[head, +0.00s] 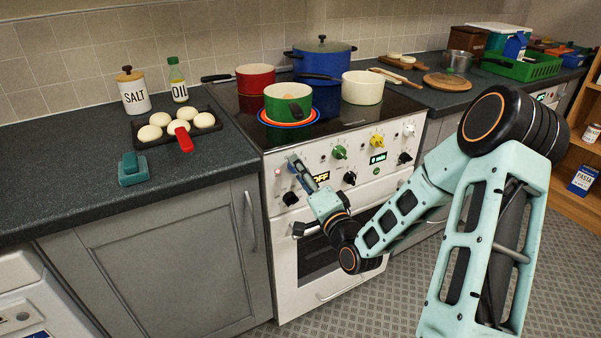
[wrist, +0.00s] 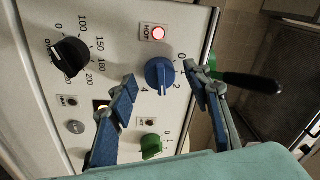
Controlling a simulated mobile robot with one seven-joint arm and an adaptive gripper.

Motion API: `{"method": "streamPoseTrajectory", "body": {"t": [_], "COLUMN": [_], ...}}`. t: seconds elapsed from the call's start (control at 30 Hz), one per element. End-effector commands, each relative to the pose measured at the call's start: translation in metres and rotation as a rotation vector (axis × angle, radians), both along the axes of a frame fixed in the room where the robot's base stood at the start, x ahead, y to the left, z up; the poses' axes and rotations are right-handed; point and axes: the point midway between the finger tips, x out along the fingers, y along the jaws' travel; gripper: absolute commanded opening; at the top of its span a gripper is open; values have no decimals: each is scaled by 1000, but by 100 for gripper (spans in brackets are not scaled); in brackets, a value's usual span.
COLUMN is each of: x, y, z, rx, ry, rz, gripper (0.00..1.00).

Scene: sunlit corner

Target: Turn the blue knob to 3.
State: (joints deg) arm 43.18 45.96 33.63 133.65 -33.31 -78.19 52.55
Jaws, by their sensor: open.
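The blue knob (wrist: 160,74) sits on the white stove front in the wrist view, with a 2 and a 4 printed beside it. I cannot tell which number its pointer marks. My gripper (wrist: 161,78) is open, with one blue-padded finger on each side of the knob; I cannot tell whether either finger touches it. In the head view my gripper (head: 298,168) is at the left end of the stove's control panel (head: 357,160) and largely hides the blue knob there.
A red lamp marked HOT (wrist: 157,33) is lit near the blue knob. A black temperature knob (wrist: 70,56) and a green knob (wrist: 152,145) are close by. A green pot (head: 288,103) and a white pot (head: 362,88) stand above on the hob.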

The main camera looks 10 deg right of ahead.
Motion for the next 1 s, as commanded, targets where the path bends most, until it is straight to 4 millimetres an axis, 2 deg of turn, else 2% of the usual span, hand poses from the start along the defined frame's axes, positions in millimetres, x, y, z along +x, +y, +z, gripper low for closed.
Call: {"method": "streamPoseTrajectory", "body": {"t": [0.3,0.5,1.0], "x": [-46,-67,-70], "y": [-13,-18,-19], "z": [-6,-8,-8], "rx": [0,1,-5], "ry": [4,2,3], "rz": [-2,-1,-1], "gripper": [45,45,45]}}
